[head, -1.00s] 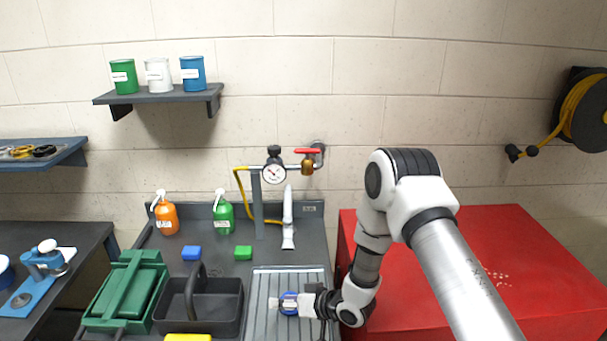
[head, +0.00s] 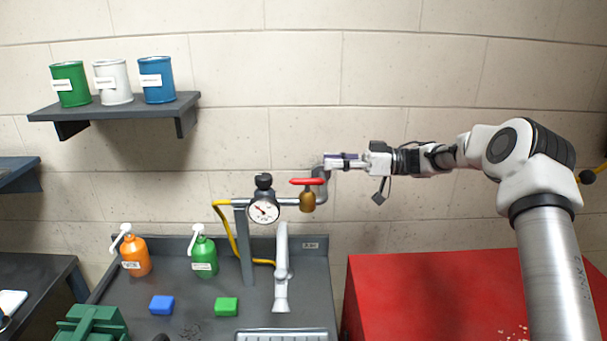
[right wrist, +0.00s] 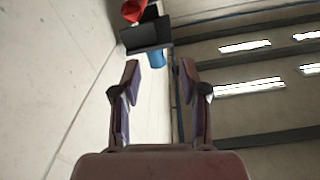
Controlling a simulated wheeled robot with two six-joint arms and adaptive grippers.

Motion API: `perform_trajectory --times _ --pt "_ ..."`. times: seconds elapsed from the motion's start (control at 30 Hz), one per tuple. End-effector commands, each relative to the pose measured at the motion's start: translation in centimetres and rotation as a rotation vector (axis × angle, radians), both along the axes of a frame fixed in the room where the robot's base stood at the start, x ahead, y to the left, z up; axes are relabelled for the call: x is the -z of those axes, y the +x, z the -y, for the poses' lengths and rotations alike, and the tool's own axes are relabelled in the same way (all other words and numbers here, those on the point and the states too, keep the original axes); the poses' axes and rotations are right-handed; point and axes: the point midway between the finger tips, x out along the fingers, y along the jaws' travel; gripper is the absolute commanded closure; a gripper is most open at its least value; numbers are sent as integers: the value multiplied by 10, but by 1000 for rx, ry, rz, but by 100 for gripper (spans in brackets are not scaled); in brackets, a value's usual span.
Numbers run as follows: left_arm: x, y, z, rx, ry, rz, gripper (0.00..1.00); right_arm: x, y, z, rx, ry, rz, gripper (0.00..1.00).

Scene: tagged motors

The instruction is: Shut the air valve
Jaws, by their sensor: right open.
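The air valve has a red lever handle (head: 306,181) on a brass body (head: 307,201), set in a grey pipe by the wall. The lever lies level, roughly in line with the pipe. My right gripper (head: 328,161) is just up and right of the lever, pointing left, and does not touch it. In the right wrist view its two fingers (right wrist: 160,78) are apart with nothing between them. A red part, probably the lever (right wrist: 133,10), shows at that view's top edge. My left gripper is not in view.
A pressure gauge (head: 263,210) with a black knob sits left of the valve. A wall shelf (head: 115,110) holds green, white and blue cans. A faucet (head: 282,265) and two pump bottles stand below. A red cabinet (head: 440,295) is at right.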

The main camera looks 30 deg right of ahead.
Motion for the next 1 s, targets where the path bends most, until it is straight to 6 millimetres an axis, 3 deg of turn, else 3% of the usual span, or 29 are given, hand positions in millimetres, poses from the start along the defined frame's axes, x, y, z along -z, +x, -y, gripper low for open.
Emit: perform_trajectory --times 0.3,0.47,0.67,1.0 --pt "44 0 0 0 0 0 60 43 -1 2 -3 -5 0 57" --pt "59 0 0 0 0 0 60 58 -1 2 -3 -5 0 57" --pt "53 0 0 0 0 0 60 55 4 -9 -5 -7 -1 57" --pt "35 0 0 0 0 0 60 55 31 -62 -4 -6 -2 57"
